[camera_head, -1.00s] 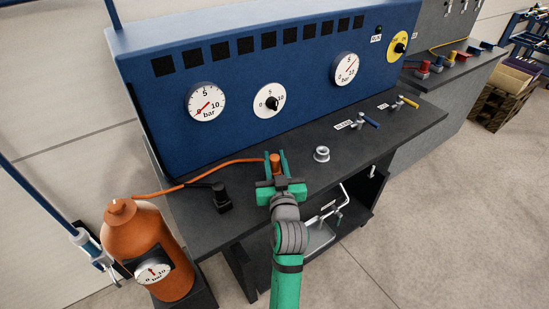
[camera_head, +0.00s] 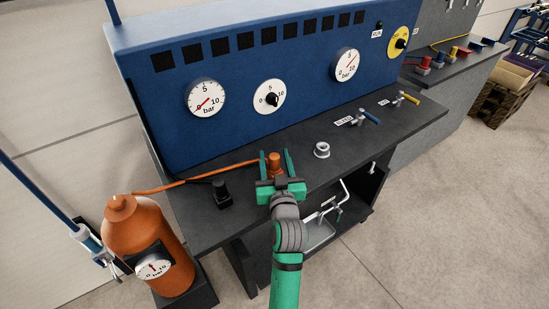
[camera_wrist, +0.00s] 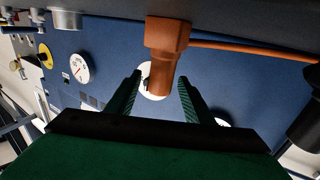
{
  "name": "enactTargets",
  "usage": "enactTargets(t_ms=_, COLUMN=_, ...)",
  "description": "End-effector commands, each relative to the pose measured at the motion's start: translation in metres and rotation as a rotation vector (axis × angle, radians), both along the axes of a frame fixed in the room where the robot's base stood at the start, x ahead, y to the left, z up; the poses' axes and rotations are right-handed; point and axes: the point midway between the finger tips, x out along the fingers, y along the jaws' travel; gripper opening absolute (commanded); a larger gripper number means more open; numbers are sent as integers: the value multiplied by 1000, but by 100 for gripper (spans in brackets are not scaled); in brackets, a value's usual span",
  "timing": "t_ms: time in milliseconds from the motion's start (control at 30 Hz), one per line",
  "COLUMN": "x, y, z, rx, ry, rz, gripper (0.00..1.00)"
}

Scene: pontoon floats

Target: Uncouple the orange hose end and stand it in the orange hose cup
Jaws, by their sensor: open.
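The orange hose end (camera_head: 274,164) stands upright on the dark bench top, with its hose (camera_head: 205,178) running left to the orange bottle (camera_head: 137,243). In the wrist view the orange hose end (camera_wrist: 164,65) shows a square block and a round barrel. My gripper (camera_head: 276,153) is open, with one green finger on each side of the hose end and gaps showing between. The wrist view also shows the open fingers (camera_wrist: 160,88). No cup clearly marked as orange shows. What lies under the hose end is hidden.
A pale metal ring (camera_head: 322,150) stands on the bench to the right, and a black post (camera_head: 221,195) to the left. Blue (camera_head: 369,117) and yellow (camera_head: 409,97) valve handles lie further right. A blue gauge panel (camera_head: 225,65) rises behind.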

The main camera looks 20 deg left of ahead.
Motion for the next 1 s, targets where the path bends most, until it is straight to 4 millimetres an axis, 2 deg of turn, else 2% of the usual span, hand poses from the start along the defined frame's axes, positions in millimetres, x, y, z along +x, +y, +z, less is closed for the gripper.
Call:
enactTargets(t_ms=167, x=-19, y=-10, z=-1, rx=1, ry=0, rz=-1, gripper=47)
enactTargets(t_ms=400, x=-60, y=-30, z=-1, rx=1, ry=0, rz=-2, gripper=47)
enactTargets(t_ms=600, x=-85, y=-42, z=0, rx=0, ry=0, rz=-2, gripper=47)
enactTargets(t_ms=767, x=-94, y=-46, z=0, rx=0, ry=-1, rz=-1, gripper=47)
enactTargets(t_ms=1000, x=-95, y=-47, z=0, rx=0, ry=-1, rz=-1, gripper=47)
